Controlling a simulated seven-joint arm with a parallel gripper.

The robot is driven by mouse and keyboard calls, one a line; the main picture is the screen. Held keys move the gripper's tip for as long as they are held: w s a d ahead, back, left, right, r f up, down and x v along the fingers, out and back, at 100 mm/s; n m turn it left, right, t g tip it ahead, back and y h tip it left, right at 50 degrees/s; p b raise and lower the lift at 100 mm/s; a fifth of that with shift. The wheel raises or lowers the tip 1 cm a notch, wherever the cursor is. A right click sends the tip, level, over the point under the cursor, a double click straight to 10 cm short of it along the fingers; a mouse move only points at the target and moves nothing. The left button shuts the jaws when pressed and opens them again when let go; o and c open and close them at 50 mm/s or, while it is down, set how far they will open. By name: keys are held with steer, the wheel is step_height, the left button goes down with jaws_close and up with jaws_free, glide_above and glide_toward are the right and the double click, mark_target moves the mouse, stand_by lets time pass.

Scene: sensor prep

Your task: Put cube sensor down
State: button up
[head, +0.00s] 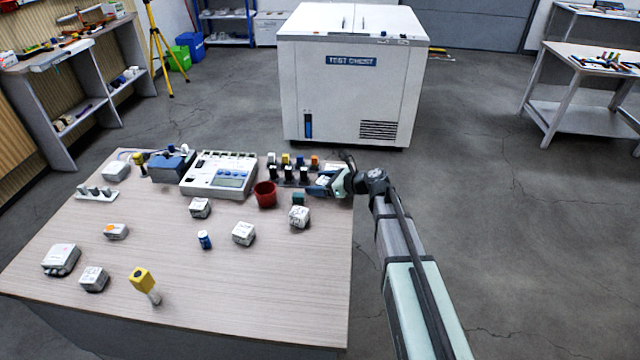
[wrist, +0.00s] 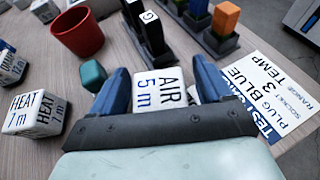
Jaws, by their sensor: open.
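A white cube sensor marked "AIR 5 m" (wrist: 158,90) sits between the blue fingers of my gripper (wrist: 160,78) in the wrist view. My gripper is open around it; whether a finger touches it I cannot tell. The cube's underside is hidden. In the head view my gripper (head: 326,186) is low over the table's right back edge, and the cube is hard to make out there. Another cube sensor marked "HEAT 7 m" (wrist: 36,114) stands to the left, also in the head view (head: 299,217).
A printed card (wrist: 262,92) lies right of the cube. A teal block (wrist: 92,75), a red cup (wrist: 77,32) and a dark rack of coloured plugs (wrist: 205,25) are close by. Several more sensors stand on the table (head: 210,290); its front right is clear.

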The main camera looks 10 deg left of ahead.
steer(key=v, duration=1.2)
steer(key=shift+w, duration=0.1)
